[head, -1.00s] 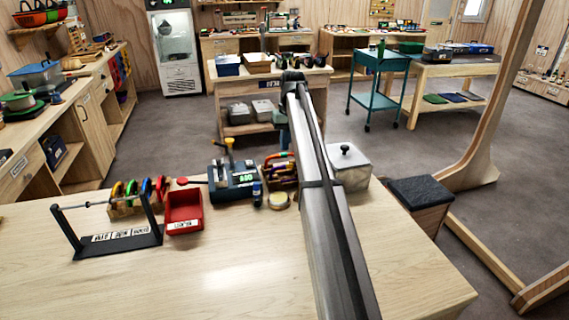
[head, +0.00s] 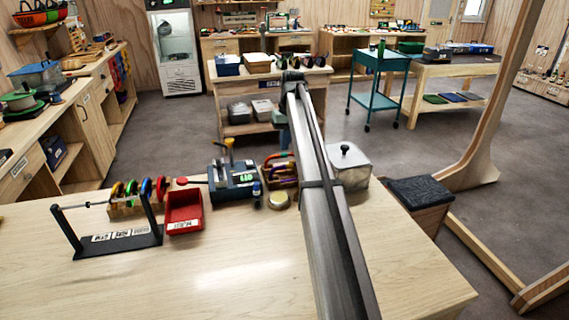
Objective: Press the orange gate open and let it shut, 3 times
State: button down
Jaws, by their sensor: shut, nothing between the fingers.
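I cannot make out an orange gate for certain in the head view. A dark grey device (head: 232,187) with a small green lit display stands at the back of the workbench. A yellow-orange upright piece (head: 229,144) rises from its top, and a red knob (head: 182,181) sticks out to its left. A tray of coloured rings or carabiners (head: 279,168), some orange and purple, stands right of the device, partly hidden by my arm.
A red bin (head: 184,225), a black stand with a rod (head: 118,243) and a wooden rack of coloured pieces (head: 127,208) stand left. A round tin (head: 279,201) and a blue bottle (head: 257,192) sit by the device. A lidded metal box (head: 349,166) is right. The front bench is clear.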

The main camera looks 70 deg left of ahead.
jog(key=shift+f, duration=1.35)
dwell(0.3)
jog(key=shift+r, duration=3.6)
